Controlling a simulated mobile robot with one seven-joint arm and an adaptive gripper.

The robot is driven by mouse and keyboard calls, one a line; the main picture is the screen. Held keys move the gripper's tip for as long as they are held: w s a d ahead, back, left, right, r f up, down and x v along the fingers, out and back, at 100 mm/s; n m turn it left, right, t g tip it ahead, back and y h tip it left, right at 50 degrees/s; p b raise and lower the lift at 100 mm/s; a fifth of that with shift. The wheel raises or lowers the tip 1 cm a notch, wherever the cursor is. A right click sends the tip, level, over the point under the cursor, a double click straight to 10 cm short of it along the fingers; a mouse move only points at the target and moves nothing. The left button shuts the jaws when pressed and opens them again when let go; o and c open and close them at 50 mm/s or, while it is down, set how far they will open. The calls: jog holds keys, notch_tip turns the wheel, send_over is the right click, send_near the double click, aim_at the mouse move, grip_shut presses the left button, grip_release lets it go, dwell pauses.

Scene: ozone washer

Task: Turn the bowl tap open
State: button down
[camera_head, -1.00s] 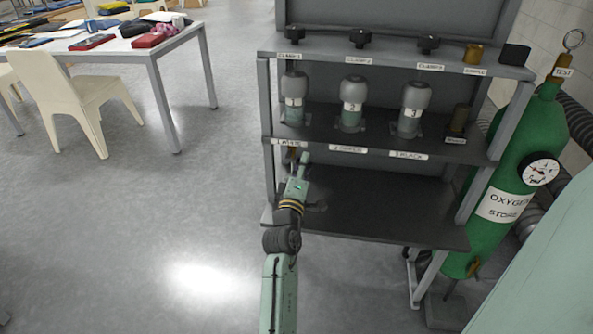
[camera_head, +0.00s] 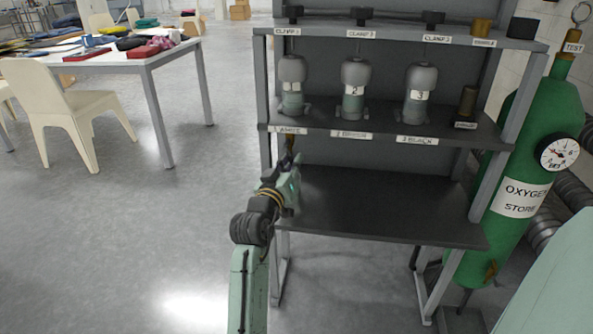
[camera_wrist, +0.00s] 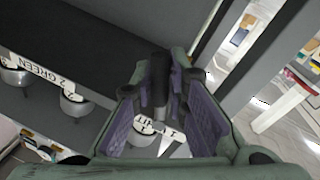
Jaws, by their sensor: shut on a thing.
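My gripper (camera_head: 289,166) is under the left end of the middle shelf, below the first bowl (camera_head: 291,88) and its white label. A small brownish tap part (camera_head: 291,143) hangs there just above my fingers. In the wrist view the purple-padded fingers of my gripper (camera_wrist: 165,78) are closed around a dark upright piece (camera_wrist: 159,88), which I take to be the tap. Its lower details and how far it is turned are hidden by the fingers. A white label (camera_wrist: 150,128) shows between the fingers.
Bowls two (camera_head: 354,90) and three (camera_head: 418,95) stand farther right on the same shelf (camera_head: 385,127). The lower shelf (camera_head: 385,205) is bare. A green oxygen cylinder (camera_head: 530,160) stands at the right. Open floor lies to the left, with a chair (camera_head: 65,115) and table (camera_head: 130,60).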

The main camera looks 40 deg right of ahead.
jog(key=shift+w+a+f+m+g+b, duration=0.1)
jog(key=shift+w+a+m+b, duration=0.2)
jog(key=shift+m, duration=0.45)
jog(key=shift+w+a+f+m+g+b, duration=0.15)
jog(key=shift+m+b, duration=0.3)
jog(key=shift+m, duration=0.35)
jog(key=shift+w+a+m+g+b, duration=0.1)
jog(key=shift+w+m+b, duration=0.2)
jog(key=shift+m, duration=0.45)
jog(key=c, duration=1.6)
grip_release()
jog(key=shift+r, duration=0.1)
jog(key=shift+o, duration=0.2)
jog(key=shift+a, duration=0.1)
jog(key=v, duration=1.2)
jog(key=shift+s+r, duration=0.15)
jog(key=shift+r, duration=0.05)
